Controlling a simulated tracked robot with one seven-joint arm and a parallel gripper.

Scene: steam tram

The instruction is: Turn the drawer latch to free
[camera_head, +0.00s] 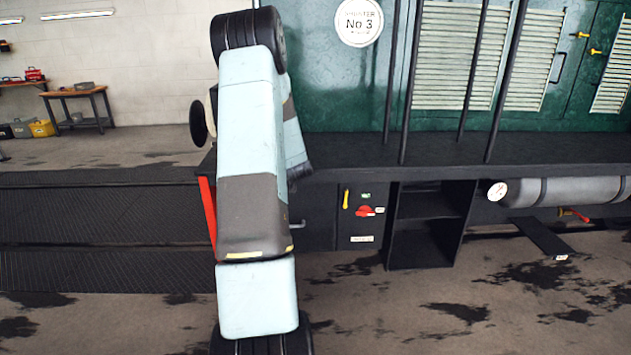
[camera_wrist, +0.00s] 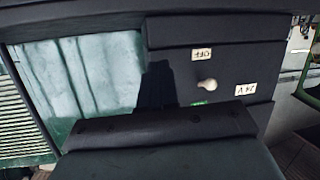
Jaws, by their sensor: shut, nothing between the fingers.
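A dark cabinet front (camera_head: 360,226) under the tram's running board carries a red turning handle (camera_head: 365,211), which may be the drawer latch. A small green label (camera_head: 366,196) is above it and a white label (camera_head: 379,210) is to its right; their text is too small to read. A yellow upright handle (camera_head: 346,199) is to its left. My arm stands left of this cabinet in the head view, and my gripper is not seen. The wrist view shows a different dark panel with a pale knob (camera_wrist: 207,84), beside labels reading OFF (camera_wrist: 202,54) and 24V (camera_wrist: 246,88).
The black running board (camera_head: 400,150) juts out above the cabinet. Open black shelves (camera_head: 422,236) stand right of it, then a grey cylinder (camera_head: 570,191). Dark upright rails rise from the board. The stained floor (camera_head: 400,310) in front is clear. A workbench (camera_head: 75,92) is far left.

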